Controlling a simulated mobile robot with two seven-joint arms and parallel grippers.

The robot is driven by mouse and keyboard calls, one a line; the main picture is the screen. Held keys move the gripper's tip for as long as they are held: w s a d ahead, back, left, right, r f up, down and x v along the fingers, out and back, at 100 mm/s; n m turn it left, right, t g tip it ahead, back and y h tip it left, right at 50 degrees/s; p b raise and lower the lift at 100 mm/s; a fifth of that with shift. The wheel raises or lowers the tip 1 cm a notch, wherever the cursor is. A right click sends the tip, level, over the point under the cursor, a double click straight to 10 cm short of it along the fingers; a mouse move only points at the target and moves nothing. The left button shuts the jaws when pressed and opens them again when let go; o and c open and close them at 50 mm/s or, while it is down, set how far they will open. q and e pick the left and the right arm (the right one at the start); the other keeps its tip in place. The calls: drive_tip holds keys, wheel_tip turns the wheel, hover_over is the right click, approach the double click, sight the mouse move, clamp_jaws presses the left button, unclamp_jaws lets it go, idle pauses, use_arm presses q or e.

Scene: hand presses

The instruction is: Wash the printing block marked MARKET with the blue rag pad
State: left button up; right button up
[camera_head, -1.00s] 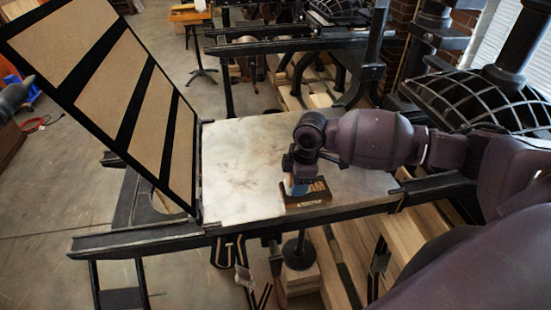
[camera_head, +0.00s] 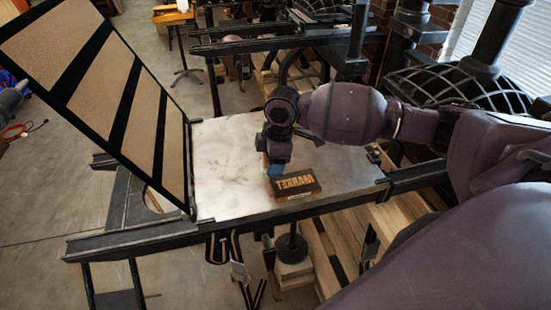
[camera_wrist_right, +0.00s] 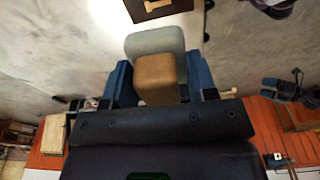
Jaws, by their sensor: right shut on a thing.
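The printing block marked MARKET (camera_head: 295,186) lies flat on the pale stone slab, near its front edge. It is dark brown with tan raised lettering that reads upside down and mirrored in the head view. Part of it shows at the top of the right wrist view (camera_wrist_right: 158,7). My right gripper (camera_head: 270,164) is just behind and left of the block. It is shut on the rag pad (camera_wrist_right: 154,42), which has a tan grip between my blue fingertips and a pale grey-blue underside beyond. The pad is mostly hidden in the head view. My left gripper is not in view.
The stone slab (camera_head: 222,185) is bare left of the block. A hinged black frame with tan panels (camera_head: 112,90) stands tilted at its left edge. Black press rails (camera_head: 150,235) run along the front. Another press with a lattice part (camera_head: 465,95) stands behind right.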

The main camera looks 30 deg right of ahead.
drive_tip(key=shift+r, duration=1.1)
